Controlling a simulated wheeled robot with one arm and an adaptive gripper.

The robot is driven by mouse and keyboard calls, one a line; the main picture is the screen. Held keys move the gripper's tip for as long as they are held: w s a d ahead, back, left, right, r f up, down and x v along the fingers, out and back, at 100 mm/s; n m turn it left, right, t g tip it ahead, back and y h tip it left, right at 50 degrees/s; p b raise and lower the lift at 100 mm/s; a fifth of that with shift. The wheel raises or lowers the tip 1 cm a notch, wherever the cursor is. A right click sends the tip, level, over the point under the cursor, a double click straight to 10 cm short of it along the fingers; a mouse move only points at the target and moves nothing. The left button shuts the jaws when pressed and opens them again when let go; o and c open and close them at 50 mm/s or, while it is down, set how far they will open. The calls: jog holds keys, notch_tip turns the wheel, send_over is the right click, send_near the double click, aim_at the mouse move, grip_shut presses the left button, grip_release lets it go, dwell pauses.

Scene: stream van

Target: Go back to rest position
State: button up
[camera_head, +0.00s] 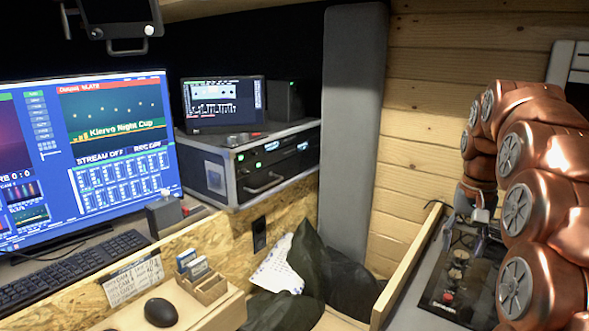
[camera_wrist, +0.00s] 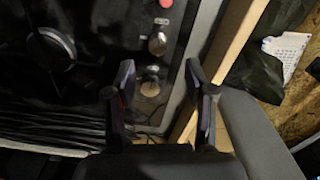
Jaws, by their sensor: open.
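My copper-coloured arm (camera_head: 540,190) stands at the right in the head view, bent over with its end pointing down. My gripper (camera_wrist: 160,82) shows in the wrist view with its two dark fingers apart and nothing between them. It is above the right edge of a dark stove-like panel (camera_wrist: 90,95) with knobs. A silver knob (camera_wrist: 157,44) and a second knob (camera_wrist: 150,86) lie beneath and ahead of the fingers. In the head view the panel (camera_head: 455,285) is partly hidden by my arm, and the fingertips are hard to make out.
A wooden rail (camera_head: 408,265) runs beside the panel. Dark bags (camera_head: 345,285) and a white paper (camera_head: 280,265) lie left of it. A desk holds a large monitor (camera_head: 85,155), keyboard (camera_head: 70,268), mouse (camera_head: 160,312) and wooden card holder (camera_head: 205,288). A rack case (camera_head: 250,165) stands behind.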

jog(key=s+a+r+n+p, duration=0.1)
jog(key=s+a+n+p, duration=0.15)
jog(key=s+a, duration=0.5)
jog(key=s+a+f+n+p, duration=0.1)
jog(key=s+a+f+p, duration=0.1)
jog(key=s+a, duration=0.2)
jog(key=s+a+f+n+g+p, duration=0.1)
jog(key=s+a, duration=0.3)
jog(key=s, duration=0.7)
jog(key=s+a+f+n+p, duration=0.1)
jog(key=s+a+f+p, duration=0.1)
jog(key=s+a, duration=0.3)
jog(key=s+p, duration=0.1)
jog(key=s, duration=0.1)
jog(key=shift+s+f+g+p, duration=0.35)
jog(key=shift+s+f+g, duration=0.05)
